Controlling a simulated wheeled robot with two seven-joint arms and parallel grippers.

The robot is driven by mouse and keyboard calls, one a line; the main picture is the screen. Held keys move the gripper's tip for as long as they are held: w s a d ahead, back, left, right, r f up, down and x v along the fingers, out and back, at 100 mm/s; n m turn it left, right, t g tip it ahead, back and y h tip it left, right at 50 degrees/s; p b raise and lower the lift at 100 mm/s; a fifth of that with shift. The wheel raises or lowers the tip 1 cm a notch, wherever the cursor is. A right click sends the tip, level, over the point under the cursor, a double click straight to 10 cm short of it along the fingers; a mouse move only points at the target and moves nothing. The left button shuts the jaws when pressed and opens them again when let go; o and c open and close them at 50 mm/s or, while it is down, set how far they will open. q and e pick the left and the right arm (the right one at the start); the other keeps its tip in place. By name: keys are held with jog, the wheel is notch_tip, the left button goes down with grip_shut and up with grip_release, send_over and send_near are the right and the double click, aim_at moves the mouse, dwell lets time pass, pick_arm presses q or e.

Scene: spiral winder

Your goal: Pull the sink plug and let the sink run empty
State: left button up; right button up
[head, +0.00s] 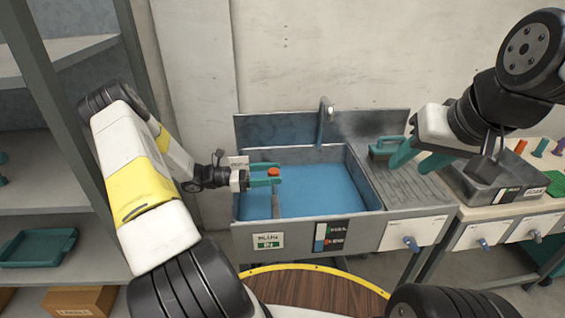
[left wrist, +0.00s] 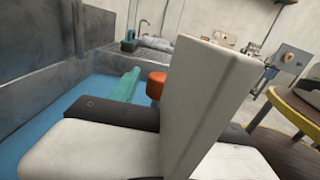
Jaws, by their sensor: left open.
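The metal sink (head: 365,166) holds blue water (head: 320,190). An orange-red plug handle (head: 273,172) stands at the sink's left part and also shows in the left wrist view (left wrist: 156,84). My left gripper (head: 277,175) reaches in from the left, with its teal fingers open on either side of the handle. I cannot tell whether a finger touches it. The plug's lower part is hidden. My right gripper (head: 418,158) hangs over the draining board at the right, its teal fingers spread and apparently empty.
A teal block-like object (head: 383,148) lies on the draining board near my right gripper. A tap (head: 324,120) stands behind the sink. Labels (head: 268,242) and a level panel (head: 331,235) are on the sink front. A metal tray (head: 475,185) stands right; shelves (head: 40,160) stand left.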

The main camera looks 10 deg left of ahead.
pick_arm(q)
jog(key=shift+d, duration=0.4)
grip_shut()
jog(key=shift+w, duration=0.1)
dwell(1.1)
